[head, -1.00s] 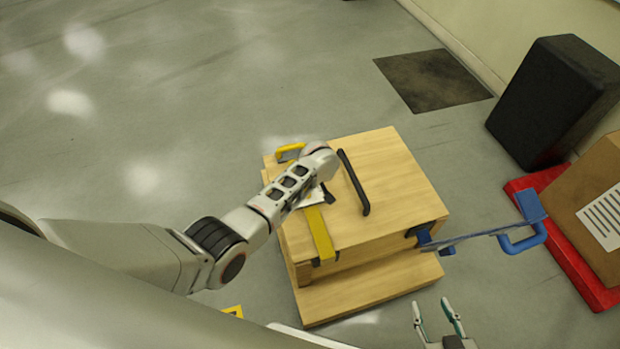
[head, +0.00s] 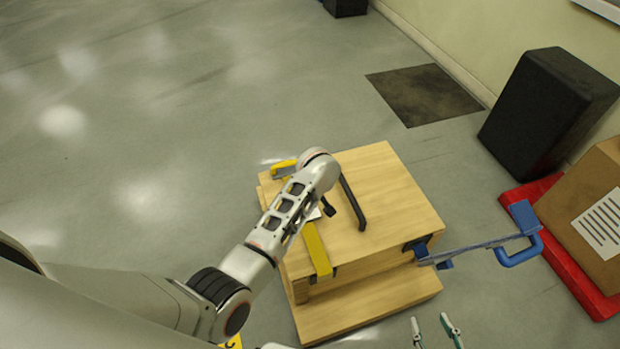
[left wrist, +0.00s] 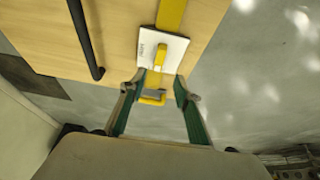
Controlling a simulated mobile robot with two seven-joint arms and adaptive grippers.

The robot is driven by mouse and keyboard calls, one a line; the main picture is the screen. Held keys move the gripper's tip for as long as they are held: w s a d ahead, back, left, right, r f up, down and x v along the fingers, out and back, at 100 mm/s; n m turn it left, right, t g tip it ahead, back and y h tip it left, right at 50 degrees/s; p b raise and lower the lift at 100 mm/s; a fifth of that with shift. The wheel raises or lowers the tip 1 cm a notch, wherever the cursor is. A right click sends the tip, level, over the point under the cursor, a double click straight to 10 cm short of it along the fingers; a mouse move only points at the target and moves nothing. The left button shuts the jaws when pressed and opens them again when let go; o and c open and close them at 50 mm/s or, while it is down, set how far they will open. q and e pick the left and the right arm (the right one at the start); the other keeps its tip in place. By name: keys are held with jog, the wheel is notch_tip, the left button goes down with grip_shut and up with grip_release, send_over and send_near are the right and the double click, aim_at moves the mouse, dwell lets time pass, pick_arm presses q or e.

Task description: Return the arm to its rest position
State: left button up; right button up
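My left arm (head: 282,215) reaches in from the left over a wooden box (head: 388,185). Its gripper is hidden behind the wrist in the head view. In the left wrist view my left gripper (left wrist: 158,82) is open and empty, with green-padded fingers spread apart. A white plate (left wrist: 148,58) with a yellow knob and yellow strap (left wrist: 172,12) lies on the wood beyond the fingertips. A yellow handle (left wrist: 152,98) shows between the fingers, apart from them. My right gripper (head: 431,322) is open and empty at the bottom edge of the head view.
A black bar handle (head: 352,203) stands on the box top. A blue clamp (head: 480,250) sticks out from the box's right side. A red pallet (head: 562,245) with a cardboard box (head: 575,195) and a black case (head: 548,110) stand at right. The floor at left is clear.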

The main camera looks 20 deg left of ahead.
pick_arm(q)
jog(key=s+a+f+m+t+h+p, duration=0.1)
jog(key=s+a+f+m+t+p, duration=0.15)
jog(key=s, duration=0.35)
jog(key=s+a+f+m+t+h+p, duration=0.1)
jog(key=s+m, duration=0.2)
jog(key=s, duration=0.4)
jog(key=s+r+m+t+h+p, duration=0.1)
jog(key=s+r+m, duration=0.2)
jog(key=s+r, duration=0.2)
jog(key=s+r+m+t+h+p, duration=0.2)
jog(key=s+r+m, duration=0.1)
jog(key=s, duration=0.8)
jog(key=shift+r, duration=0.85)
pick_arm(e)
jog(key=shift+m, duration=0.3)
jog(key=r, duration=0.1)
jog(key=a+r, duration=0.1)
jog(key=r, duration=0.2)
jog(key=shift+s+a+r, duration=0.2)
jog(key=shift+s+r, duration=0.05)
pick_arm(q)
jog(key=shift+t, duration=0.25)
pick_arm(e)
jog(key=shift+w+r, duration=0.15)
jog(key=shift+r, duration=0.2)
